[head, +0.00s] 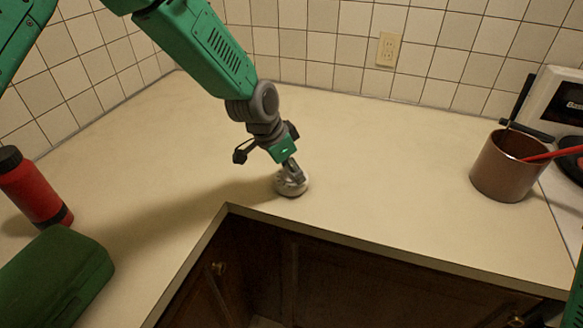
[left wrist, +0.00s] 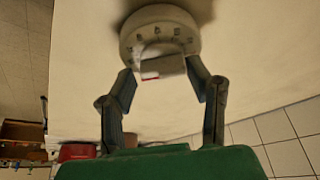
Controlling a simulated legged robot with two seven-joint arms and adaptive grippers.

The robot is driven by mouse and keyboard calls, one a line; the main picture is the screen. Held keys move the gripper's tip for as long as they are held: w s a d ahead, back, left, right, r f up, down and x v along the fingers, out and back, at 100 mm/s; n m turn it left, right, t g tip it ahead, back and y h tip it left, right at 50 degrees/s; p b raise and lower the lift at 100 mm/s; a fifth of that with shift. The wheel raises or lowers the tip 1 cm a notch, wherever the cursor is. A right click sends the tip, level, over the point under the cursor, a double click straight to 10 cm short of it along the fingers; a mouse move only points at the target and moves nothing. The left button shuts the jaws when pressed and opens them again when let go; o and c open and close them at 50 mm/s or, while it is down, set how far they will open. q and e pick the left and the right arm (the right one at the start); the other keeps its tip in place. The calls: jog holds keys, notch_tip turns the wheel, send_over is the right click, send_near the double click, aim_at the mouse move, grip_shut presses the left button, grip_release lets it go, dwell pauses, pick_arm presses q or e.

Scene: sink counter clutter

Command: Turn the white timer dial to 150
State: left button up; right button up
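The white timer (head: 291,185) is a small round dial on the beige counter, near the inner corner of the counter edge. In the left wrist view the timer (left wrist: 158,22) shows dark marks on its face and a pale raised knob (left wrist: 162,66) with a small red mark. My left gripper (head: 294,172) points down onto the timer. In the left wrist view its two fingers (left wrist: 163,80) flank the knob, one on each side. Whether both touch it is unclear. The numbers are too blurred to read. My right gripper is out of view.
A brown pot (head: 500,172) with a red-handled utensil stands at the right beside a stove (head: 566,90). A red bottle (head: 35,190) and a dark green case (head: 58,275) are at the left. The counter drops off at its front edge. The counter around the timer is clear.

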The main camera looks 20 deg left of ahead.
pick_arm(q)
jog(key=c, duration=0.6)
jog(key=shift+a, duration=0.2)
jog(key=shift+s+a+n+p, duration=0.1)
jog(key=shift+a+n+p, duration=0.05)
jog(key=shift+n+p, duration=0.25)
jog(key=shift+s+a+n+t+y+p, duration=0.15)
jog(key=shift+n+t+y+p, duration=0.15)
jog(key=shift+n+y+p, duration=0.55)
jog(key=shift+n+h, duration=0.25)
jog(key=shift+n, duration=0.5)
jog(key=shift+d+f+n, duration=0.1)
jog(key=shift+d+n, duration=0.2)
jog(key=shift+n, duration=0.2)
jog(key=shift+d, duration=0.25)
jog(key=o, duration=1)
jog(key=shift+a, duration=0.15)
jog(key=shift+o, duration=0.9)
jog(key=shift+w+a, duration=0.2)
jog(key=shift+a, duration=0.05)
